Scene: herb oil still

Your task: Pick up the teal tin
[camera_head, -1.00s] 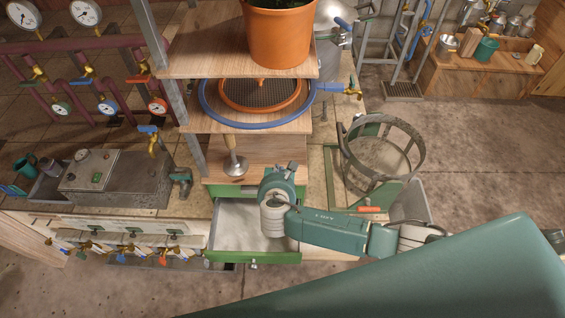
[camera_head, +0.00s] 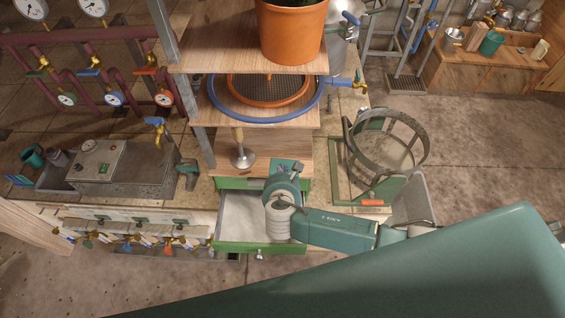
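No object shows clearly as the teal tin in or around the open drawer (camera_head: 240,222); part of the drawer's inside is hidden by my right arm. A small teal cup-like container (camera_head: 33,155) stands at the far left, and a teal bucket-like container (camera_head: 491,43) stands on the wooden bench at the back right. I cannot tell whether either is the tin. My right gripper (camera_head: 287,168) is at the end of the arm, over the drawer's right back side. Its fingers are not clear, and no held object shows. My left gripper is out of view.
The drawer has a green front (camera_head: 258,248) and sits below wooden shelves (camera_head: 255,150) holding an orange pot (camera_head: 292,32). A metal ring stand (camera_head: 425,150) is right of it. A grey metal box (camera_head: 115,165) and pipes with gauges are left. Open floor lies right.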

